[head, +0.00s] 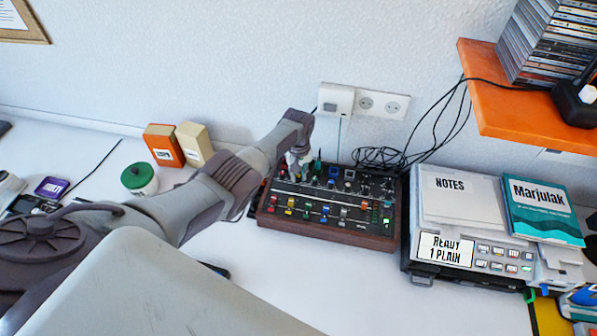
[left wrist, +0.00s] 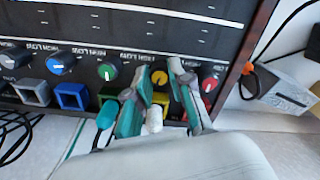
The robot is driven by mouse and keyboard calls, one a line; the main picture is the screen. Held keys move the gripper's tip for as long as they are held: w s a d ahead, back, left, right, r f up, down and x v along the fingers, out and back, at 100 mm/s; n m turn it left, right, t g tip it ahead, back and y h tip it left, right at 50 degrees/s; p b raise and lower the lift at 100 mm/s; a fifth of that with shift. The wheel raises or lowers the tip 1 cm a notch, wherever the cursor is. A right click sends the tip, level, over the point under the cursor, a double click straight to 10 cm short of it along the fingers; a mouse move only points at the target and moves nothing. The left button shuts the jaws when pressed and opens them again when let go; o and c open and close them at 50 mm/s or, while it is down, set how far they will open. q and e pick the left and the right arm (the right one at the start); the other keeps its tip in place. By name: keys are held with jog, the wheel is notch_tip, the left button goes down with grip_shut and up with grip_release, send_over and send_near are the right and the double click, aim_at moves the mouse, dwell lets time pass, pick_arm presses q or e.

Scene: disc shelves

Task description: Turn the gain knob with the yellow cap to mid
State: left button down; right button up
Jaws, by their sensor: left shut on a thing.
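The mixer (head: 318,232) is a dark panel in a wooden case on the white table, against the wall. In the left wrist view the knob with the yellow cap (left wrist: 160,77) stands in a row with red (left wrist: 209,85), green (left wrist: 107,72) and blue (left wrist: 61,63) capped knobs. "LOW" and "HIGH" marks show above the knobs. My left gripper (left wrist: 160,72) has its two fingertips on either side of the yellow-capped knob, shut on it. In the head view the left gripper (head: 298,160) is over the mixer's back left part, and the yellow-capped knob cannot be made out there. My right gripper is not in view.
A printer-like device (head: 470,245) stands right of the mixer, with a notes sheet (head: 462,198) and a teal book (head: 541,208) on top. An orange shelf (head: 520,115) overhangs at right. Black cables (head: 378,157) lie behind the mixer. A green-lidded jar (head: 139,178) stands left.

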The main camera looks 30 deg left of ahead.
pick_arm(q)
jog(key=shift+w+r+n, duration=0.1)
jog(key=shift+r+n, duration=0.05)
jog(key=shift+n, duration=1.05)
jog(key=shift+a, duration=0.1)
jog(key=c, duration=1.3)
grip_release()
notch_tip(320, 180, up, 12)
